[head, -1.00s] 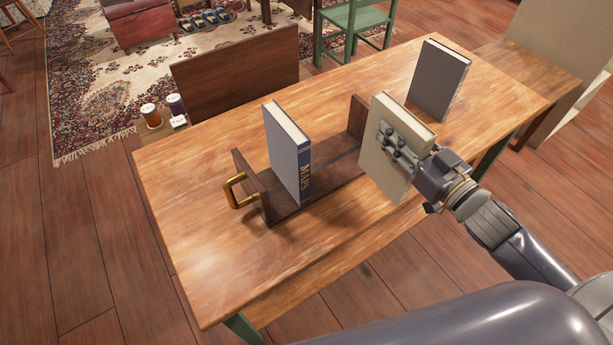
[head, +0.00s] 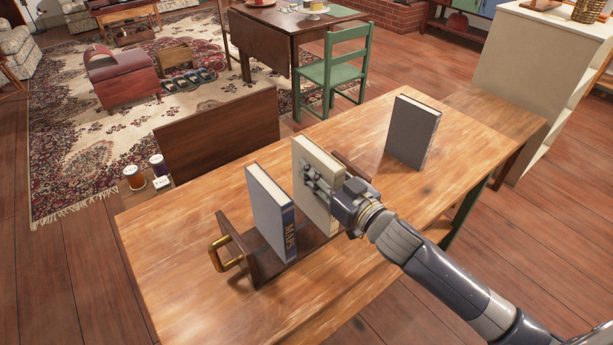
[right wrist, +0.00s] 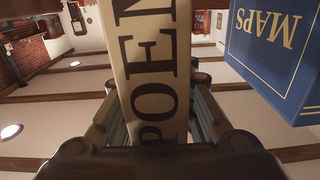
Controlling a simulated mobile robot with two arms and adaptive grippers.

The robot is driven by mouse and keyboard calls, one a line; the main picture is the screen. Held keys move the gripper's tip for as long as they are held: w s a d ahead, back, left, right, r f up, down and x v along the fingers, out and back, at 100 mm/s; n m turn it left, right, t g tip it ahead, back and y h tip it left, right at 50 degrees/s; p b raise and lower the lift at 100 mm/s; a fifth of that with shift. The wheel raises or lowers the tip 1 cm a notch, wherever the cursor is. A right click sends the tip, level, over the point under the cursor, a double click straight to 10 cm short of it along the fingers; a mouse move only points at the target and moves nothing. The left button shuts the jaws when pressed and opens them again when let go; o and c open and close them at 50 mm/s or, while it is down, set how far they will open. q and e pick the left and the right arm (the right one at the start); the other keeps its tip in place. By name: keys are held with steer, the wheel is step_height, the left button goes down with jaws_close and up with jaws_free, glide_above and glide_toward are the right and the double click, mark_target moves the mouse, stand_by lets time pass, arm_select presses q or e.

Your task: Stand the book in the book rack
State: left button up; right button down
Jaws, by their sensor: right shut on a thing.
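The cream book (head: 316,165), with "POEM" letters on its spine in the right wrist view (right wrist: 150,70), is upright in my right gripper (head: 318,186). The gripper is shut on it from the right. The dark wooden book rack (head: 232,238) stands on the table, with a brass handle at its left end. The cream book is over or in the rack's right part, between the MAPS book (head: 266,210) and the right end board. Whether its bottom touches the rack I cannot tell. The blue-spined MAPS book stands in the rack's left part. My left gripper is out of view.
A dark grey book (head: 413,132) stands alone on the wooden table (head: 165,235), right of the rack. Two jars (head: 134,177) are beyond the table's far left edge, near a brown panel (head: 220,132). The table's left and front parts are clear.

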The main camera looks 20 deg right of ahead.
steer(key=shift+w+a, duration=0.85)
steer(key=shift+a, duration=0.1)
steer(key=shift+f, duration=1.75)
steer(key=c, duration=1.3)
jaws_free()
steer(key=shift+s+f, duration=0.1)
steer(key=shift+f, duration=0.15)
steer(key=shift+r, duration=0.15)
steer(key=b, duration=0.1)
glide_toward(293, 166)
steer(key=shift+f+v, duration=0.1)
steer(key=shift+v, duration=1.6)
steer(key=shift+f+v, duration=0.15)
steer(key=shift+v, duration=1.55)
steer(key=shift+d+f, duration=0.1)
steer(key=shift+d, duration=0.1)
